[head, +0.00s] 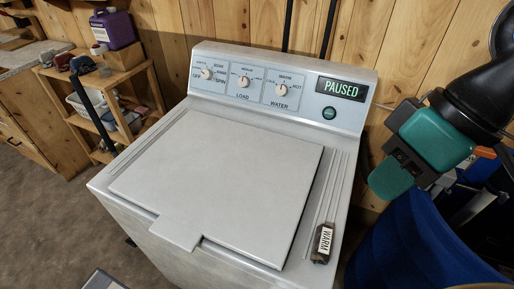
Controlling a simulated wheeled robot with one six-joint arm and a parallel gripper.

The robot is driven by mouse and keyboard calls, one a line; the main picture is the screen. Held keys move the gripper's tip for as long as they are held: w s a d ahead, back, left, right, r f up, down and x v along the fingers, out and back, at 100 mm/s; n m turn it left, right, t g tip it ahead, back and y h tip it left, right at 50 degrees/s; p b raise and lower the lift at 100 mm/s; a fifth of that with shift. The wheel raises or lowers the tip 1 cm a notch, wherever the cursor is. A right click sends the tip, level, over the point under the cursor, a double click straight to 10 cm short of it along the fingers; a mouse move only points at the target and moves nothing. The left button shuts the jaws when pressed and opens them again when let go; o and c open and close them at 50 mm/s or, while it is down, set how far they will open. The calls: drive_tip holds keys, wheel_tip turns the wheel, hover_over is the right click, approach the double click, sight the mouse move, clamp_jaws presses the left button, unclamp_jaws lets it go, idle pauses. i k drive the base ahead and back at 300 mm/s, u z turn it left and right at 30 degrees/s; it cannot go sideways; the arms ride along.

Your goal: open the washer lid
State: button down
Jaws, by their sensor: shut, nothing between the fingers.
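The white top-loading washer (120,197) stands in the middle of the head view. Its lid (220,175) lies flat and shut over the top, with a tab (178,232) sticking out at the front edge. The control panel at the back has several dials and a display (341,89) that reads PAUSED, above a round button (329,113). My gripper (389,180), teal and black, is shut and empty. It appears to the right of the washer, apart from the lid; its fingertips are hard to make out.
A small dark object labelled WARM (322,245) sits on the washer's right front rim, beside the lid. A blue container-like object (415,245) stands at the right. A wooden shelf (98,110) with a purple jug (113,29) is at the left. Brown floor lies open at lower left.

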sight(244, 188)
drive_tip(key=z, duration=0.45)
drive_tip(key=k, duration=1.1)
drive_tip(key=u, duration=0.25)
drive_tip(key=i, duration=0.7)
drive_tip(key=u, duration=0.2)
